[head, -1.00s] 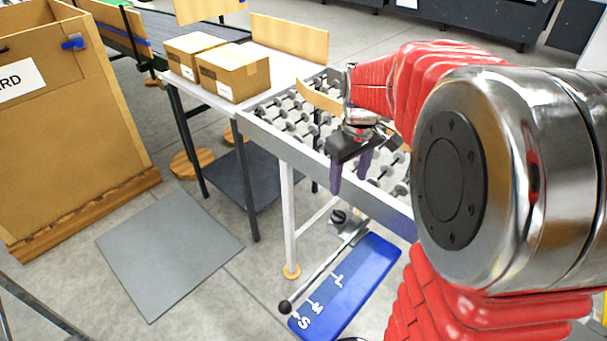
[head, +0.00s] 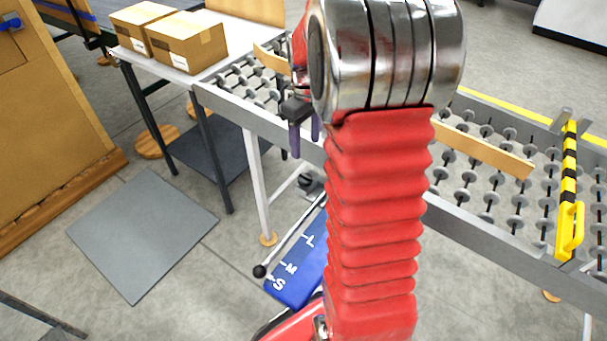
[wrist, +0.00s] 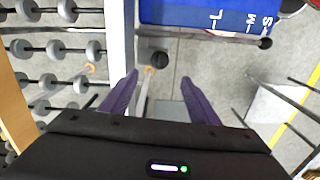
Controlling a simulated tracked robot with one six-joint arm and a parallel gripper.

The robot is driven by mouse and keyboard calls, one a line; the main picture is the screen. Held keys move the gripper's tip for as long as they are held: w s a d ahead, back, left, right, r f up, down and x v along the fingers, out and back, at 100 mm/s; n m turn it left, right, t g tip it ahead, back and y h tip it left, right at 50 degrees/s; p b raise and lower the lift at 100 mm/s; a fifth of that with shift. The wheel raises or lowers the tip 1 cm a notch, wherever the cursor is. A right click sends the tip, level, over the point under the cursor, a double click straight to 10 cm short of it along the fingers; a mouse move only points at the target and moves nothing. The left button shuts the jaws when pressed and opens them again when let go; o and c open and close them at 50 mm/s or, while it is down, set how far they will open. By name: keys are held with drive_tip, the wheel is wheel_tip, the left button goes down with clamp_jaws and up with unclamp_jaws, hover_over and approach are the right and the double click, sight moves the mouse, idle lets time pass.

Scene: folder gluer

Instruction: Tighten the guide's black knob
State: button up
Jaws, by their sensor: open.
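A black round knob (head: 306,182) sits on a small metal mount by the far end of a blue plate (head: 313,262) marked S, M and L, below the roller table. The knob also shows in the wrist view (wrist: 160,59), just beyond and between my fingertips. A metal rod with a black ball end (head: 260,271) runs along the plate. My gripper (head: 305,150) has two purple fingers pointing down, spread apart and empty. In the wrist view my gripper (wrist: 160,76) is also open. The knob appears apart from the fingers, whose height above it is unclear.
The roller table (head: 225,104) has a grey side rail beside my gripper, with a white leg (head: 257,180) below. Two cardboard boxes (head: 187,42) stand on the table at the left. A grey mat (head: 143,230) lies on the floor. My red arm hides part of the table.

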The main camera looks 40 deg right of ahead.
sight(305, 176)
wheel_tip(305, 176, down, 13)
drive_tip(key=shift+f, duration=0.15)
idle(0.4)
